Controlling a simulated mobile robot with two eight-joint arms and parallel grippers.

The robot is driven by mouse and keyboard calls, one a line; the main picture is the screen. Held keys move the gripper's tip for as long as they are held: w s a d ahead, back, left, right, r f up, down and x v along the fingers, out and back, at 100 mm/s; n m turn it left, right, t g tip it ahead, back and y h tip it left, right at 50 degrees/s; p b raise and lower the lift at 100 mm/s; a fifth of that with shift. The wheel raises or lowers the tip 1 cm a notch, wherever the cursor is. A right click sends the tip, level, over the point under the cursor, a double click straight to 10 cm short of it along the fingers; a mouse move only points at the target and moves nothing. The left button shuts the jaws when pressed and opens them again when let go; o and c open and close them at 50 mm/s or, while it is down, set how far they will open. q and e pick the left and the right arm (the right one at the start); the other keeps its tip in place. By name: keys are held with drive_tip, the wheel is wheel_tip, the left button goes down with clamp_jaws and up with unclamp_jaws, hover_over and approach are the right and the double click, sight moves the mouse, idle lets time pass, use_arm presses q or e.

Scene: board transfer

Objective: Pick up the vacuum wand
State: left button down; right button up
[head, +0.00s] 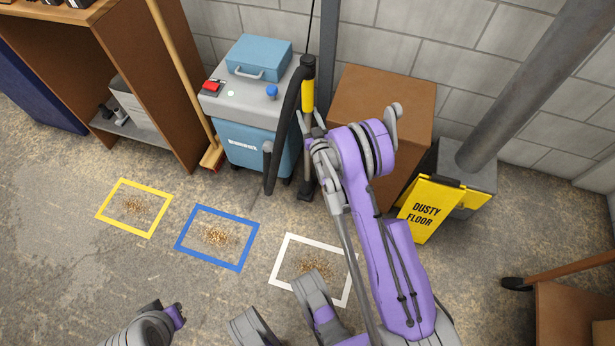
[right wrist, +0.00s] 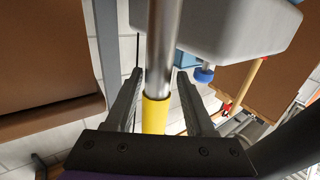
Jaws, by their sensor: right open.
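The vacuum wand (head: 308,97) stands upright in front of the vacuum, with a yellow sleeve, a black upper end and a dark floor head at the bottom. My right gripper (head: 309,122) is at the wand just below the yellow sleeve. In the right wrist view, the wand's metal tube and yellow sleeve (right wrist: 154,115) run between the two dark fingers of my right gripper (right wrist: 158,78). The fingers stand apart, with gaps on both sides of the tube. My left gripper does not show clearly; only arm parts appear at the bottom left of the head view.
The blue and grey vacuum (head: 258,140) stands close at the left, its black hose (head: 284,115) beside the wand. A brown box (head: 382,100) is behind my right arm. A yellow sign (head: 428,208) stands right. Yellow, blue and white floor frames hold debris.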

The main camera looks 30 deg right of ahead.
drive_tip(key=x, duration=0.4)
drive_tip(key=shift+w+d+f+b, duration=0.1)
drive_tip(key=shift+w+d+b, duration=0.05)
drive_tip(key=shift+w+b, duration=0.2)
drive_tip(key=shift+s, duration=0.1)
clamp_jaws()
